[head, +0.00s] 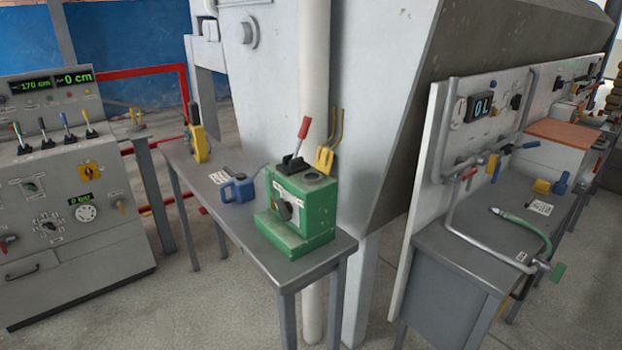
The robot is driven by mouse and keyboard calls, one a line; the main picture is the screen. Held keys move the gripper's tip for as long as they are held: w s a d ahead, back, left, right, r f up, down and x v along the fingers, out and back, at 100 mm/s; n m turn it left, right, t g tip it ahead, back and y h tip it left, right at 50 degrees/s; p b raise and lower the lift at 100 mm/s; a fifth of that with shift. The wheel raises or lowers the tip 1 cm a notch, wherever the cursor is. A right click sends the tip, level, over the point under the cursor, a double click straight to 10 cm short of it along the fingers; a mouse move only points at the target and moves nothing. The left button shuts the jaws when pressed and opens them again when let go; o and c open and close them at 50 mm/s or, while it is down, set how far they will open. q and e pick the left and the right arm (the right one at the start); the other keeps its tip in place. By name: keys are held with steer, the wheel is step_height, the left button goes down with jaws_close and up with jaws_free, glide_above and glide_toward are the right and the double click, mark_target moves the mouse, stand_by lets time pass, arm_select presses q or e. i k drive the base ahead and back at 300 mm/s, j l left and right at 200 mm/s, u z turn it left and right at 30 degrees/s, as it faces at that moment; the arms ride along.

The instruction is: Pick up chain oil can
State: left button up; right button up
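A small blue can (239,188) with a thin spout pointing up to the right stands upright on a narrow grey metal table (190,168). It looks like the chain oil can, but no lettering on it can be read. It stands behind and to the left of a green box-shaped unit (296,214). A white label (219,178) lies beside it. Neither of my grippers shows in the head view.
The green unit carries a red-handled lever (304,127). A yellow device (199,143) stands at the table's far end. A grey control console (60,190) is at left. A bench with a green hose (520,222) is at right. Floor in front is clear.

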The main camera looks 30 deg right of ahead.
mark_target(242, 185)
steer(key=z, duration=0.4)
steer(key=i+j+z, duration=0.3)
steer(key=z, duration=0.2)
steer(key=i+j+z, duration=0.3)
steer(key=j+z, duration=0.2)
